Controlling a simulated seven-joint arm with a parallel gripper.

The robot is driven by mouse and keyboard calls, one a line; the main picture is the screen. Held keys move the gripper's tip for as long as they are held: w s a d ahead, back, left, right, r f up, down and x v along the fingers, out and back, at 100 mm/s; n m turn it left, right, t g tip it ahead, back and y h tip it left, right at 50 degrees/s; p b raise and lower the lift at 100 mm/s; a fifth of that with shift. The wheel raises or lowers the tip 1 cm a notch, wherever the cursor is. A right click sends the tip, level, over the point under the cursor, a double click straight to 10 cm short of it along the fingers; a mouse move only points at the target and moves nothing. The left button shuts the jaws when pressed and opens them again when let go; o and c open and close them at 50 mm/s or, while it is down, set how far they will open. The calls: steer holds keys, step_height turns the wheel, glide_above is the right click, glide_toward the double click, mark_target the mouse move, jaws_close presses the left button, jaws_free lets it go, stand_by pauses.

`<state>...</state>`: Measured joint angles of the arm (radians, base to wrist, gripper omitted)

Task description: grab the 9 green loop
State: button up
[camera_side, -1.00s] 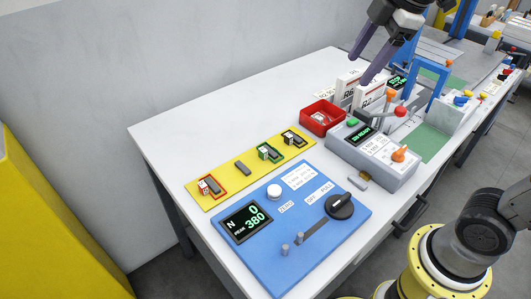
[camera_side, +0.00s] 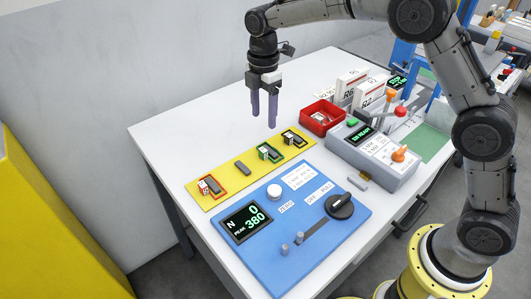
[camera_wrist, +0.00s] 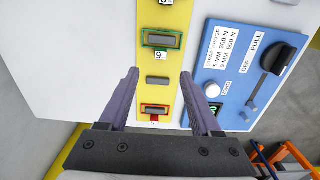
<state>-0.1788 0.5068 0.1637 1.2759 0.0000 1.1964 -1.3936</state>
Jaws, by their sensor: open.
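The green loop (camera_wrist: 162,39) is a green outline around a grey block on the yellow strip, with a small white tag reading 9 (camera_wrist: 161,56) beside it in the wrist view. In the side view the green loop (camera_side: 271,152) lies between a plain grey block and a black-framed piece. My gripper (camera_side: 264,120) is open and empty, pointing down above the table near the strip. In the wrist view my gripper (camera_wrist: 159,75) has its purple fingers spread to either side of the strip, with the green loop beyond the fingertips.
The yellow strip (camera_side: 223,180) also carries a red-framed piece (camera_side: 212,187), a plain grey block (camera_side: 243,168) and a black-framed piece (camera_side: 294,139). A blue panel (camera_side: 335,226) lies beside it. A red bin (camera_side: 320,130) stands to the right. The table's back left is clear.

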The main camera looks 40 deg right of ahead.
mark_target(265, 148)
step_height(265, 148, down, 11)
steer(key=shift+s+d+r, duration=0.1)
jaws_close()
stand_by(0.7)
